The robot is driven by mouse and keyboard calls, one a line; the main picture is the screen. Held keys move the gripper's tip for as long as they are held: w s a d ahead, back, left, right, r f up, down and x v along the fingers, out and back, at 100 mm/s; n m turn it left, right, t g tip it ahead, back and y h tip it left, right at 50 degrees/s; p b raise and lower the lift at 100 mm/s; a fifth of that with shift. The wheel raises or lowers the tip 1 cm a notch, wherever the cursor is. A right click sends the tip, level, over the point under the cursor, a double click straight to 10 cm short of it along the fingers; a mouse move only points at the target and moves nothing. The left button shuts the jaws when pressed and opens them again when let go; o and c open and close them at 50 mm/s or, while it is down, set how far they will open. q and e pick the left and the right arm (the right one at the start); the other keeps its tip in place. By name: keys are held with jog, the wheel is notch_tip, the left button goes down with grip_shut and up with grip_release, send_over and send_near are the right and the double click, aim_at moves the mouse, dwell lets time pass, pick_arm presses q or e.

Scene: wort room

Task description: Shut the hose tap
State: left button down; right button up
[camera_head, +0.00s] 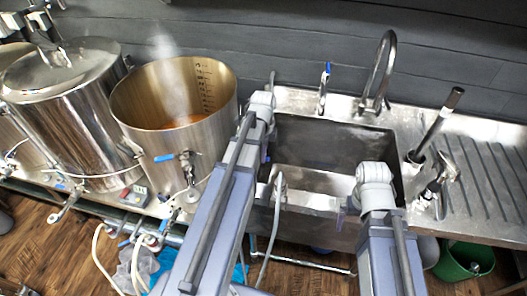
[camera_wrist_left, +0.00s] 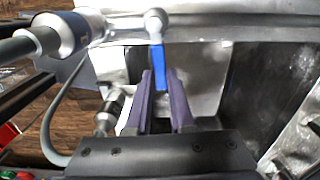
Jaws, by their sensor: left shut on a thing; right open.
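In the left wrist view, the hose tap's blue lever (camera_wrist_left: 158,66) hangs from a round pale metal knob. The purple fingers of my left gripper (camera_wrist_left: 161,80) are on either side of its lower end and shut on it. In the head view my left arm largely hides this gripper and the lever. A grey hose (camera_head: 277,200) hangs over the front of the sink, and a grey hose (camera_wrist_left: 47,125) also curves through the left wrist view. My right gripper (camera_head: 344,212) is open at the sink's front, partly hidden by its wrist.
The steel sink (camera_head: 330,145) lies under my arms. A small blue-topped tap (camera_head: 324,85) and a tall curved faucet (camera_head: 383,65) stand behind it. An open steaming pot (camera_head: 150,120) is left, a ribbed drainboard (camera_head: 490,180) right, and a green bucket (camera_head: 465,260) below.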

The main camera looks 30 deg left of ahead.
pick_arm(q)
jog(key=shift+s+m, duration=0.2)
jog(key=shift+m, duration=0.2)
jog(key=c, duration=0.8)
grip_release()
jog(key=shift+r, duration=0.1)
notch_tip(320, 180, up, 8)
jog(key=p, duration=0.7)
jog(key=shift+f+p, duration=0.2)
jog(key=shift+p, duration=0.2)
jog(key=shift+d, duration=0.1)
